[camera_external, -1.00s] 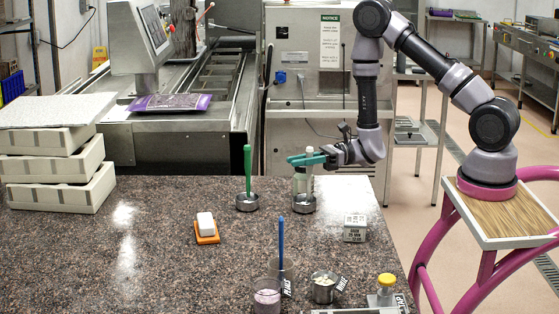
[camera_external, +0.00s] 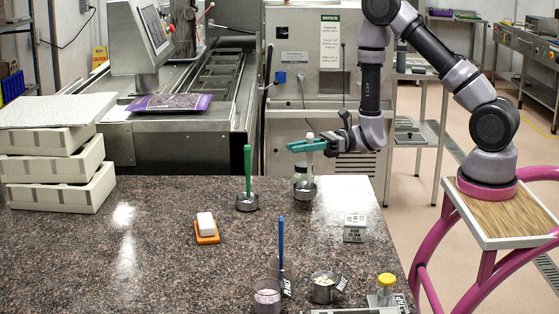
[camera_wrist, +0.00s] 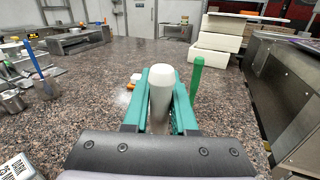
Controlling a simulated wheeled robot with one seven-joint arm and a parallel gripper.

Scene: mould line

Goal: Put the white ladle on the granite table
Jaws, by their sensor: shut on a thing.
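The white ladle (camera_external: 306,191) has a steel cup and an upright white handle. My gripper (camera_external: 309,146), with teal fingers, is shut on the upper part of that handle. In the wrist view, the white handle (camera_wrist: 161,95) stands between the fingers (camera_wrist: 160,85). The ladle's cup hangs a little above the granite table (camera_external: 150,260), near its far edge.
A green-handled ladle (camera_external: 247,180) stands to the left. A white block on an orange holder (camera_external: 206,236), a grey labelled block (camera_external: 355,229), a blue-handled ladle (camera_external: 281,245) and cups (camera_external: 324,290) stand nearer. Pale boxes (camera_external: 55,197) are stacked left. Mid-left table is clear.

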